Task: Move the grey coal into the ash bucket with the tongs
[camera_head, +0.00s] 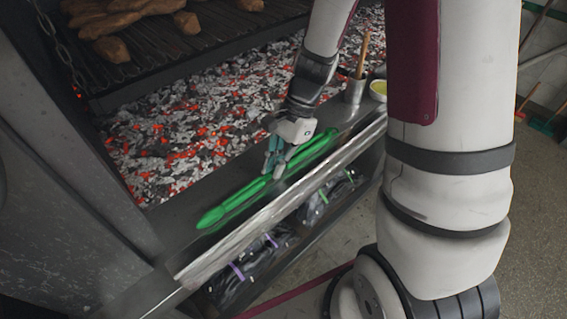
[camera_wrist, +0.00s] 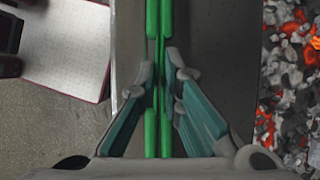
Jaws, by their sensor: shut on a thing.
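Green tongs (camera_head: 237,198) lie along the dark metal ledge in front of the ember bed, and they also show in the wrist view (camera_wrist: 152,40). My gripper (camera_head: 279,168) is at the middle of the tongs. In the wrist view my gripper's fingers (camera_wrist: 160,75) are on either side of the tongs and closed on them. Glowing embers and grey coals (camera_head: 190,130) fill the bed behind the ledge. I cannot single out one grey coal as the task's coal. I cannot make out an ash bucket in either view.
A grill rack (camera_head: 150,50) with browned food is above the embers at the back left. A metal cup (camera_head: 354,90) with a wooden handle and a small yellow bowl (camera_head: 378,90) stand on the ledge's right end. Dark wrapped bags (camera_head: 250,262) lie on the shelf below.

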